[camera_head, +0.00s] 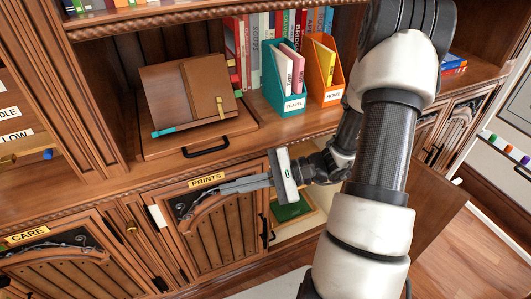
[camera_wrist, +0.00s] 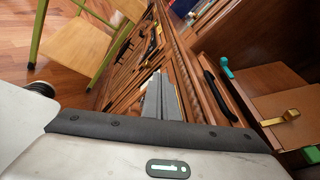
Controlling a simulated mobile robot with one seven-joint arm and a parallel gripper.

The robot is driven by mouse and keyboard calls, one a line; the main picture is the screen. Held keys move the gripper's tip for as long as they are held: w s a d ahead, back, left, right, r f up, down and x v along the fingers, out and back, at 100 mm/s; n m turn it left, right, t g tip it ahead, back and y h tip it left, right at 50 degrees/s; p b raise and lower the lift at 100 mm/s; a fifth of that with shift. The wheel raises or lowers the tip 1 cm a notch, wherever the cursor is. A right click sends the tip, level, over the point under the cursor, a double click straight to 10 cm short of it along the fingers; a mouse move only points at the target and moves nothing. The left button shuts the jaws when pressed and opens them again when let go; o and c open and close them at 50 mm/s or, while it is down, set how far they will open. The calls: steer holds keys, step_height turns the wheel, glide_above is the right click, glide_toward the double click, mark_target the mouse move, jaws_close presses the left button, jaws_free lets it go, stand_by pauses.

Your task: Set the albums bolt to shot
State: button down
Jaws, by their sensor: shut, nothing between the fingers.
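My gripper (camera_head: 226,187) is shut and empty in the head view. Its fingers point left in front of the door labelled PRINTS (camera_head: 206,180), just below that label. Its fingers also show in the wrist view (camera_wrist: 161,97), close together beside the cabinet front. No label reading ALBUMS is legible, and I cannot pick out the albums bolt for certain. Dark metal hardware (camera_head: 184,208) shows on the PRINTS door, partly behind the fingers. My arm hides much of the cabinet to the right.
A brown case (camera_head: 180,95) with a brass clasp (camera_wrist: 290,115) sits on the shelf above a black drawer handle (camera_head: 206,148). Teal (camera_head: 275,95) and orange (camera_head: 315,90) file holders stand beside it. An open compartment holds a green item (camera_head: 290,209). A chair (camera_wrist: 75,45) stands on the floor.

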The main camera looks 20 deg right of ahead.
steer(key=w+d+f+m+t+h+p, duration=0.1)
steer(key=d+f+m+t+h, duration=1.4)
steer(key=d+f+m, duration=0.45)
steer(key=w+a+r+m+b, duration=0.1)
steer(key=w+r, duration=0.3)
steer(key=w, duration=0.6)
steer(key=shift+w+a+m+b, duration=0.25)
steer(key=shift+w+m+b, duration=0.1)
steer(key=shift+m+b, duration=0.1)
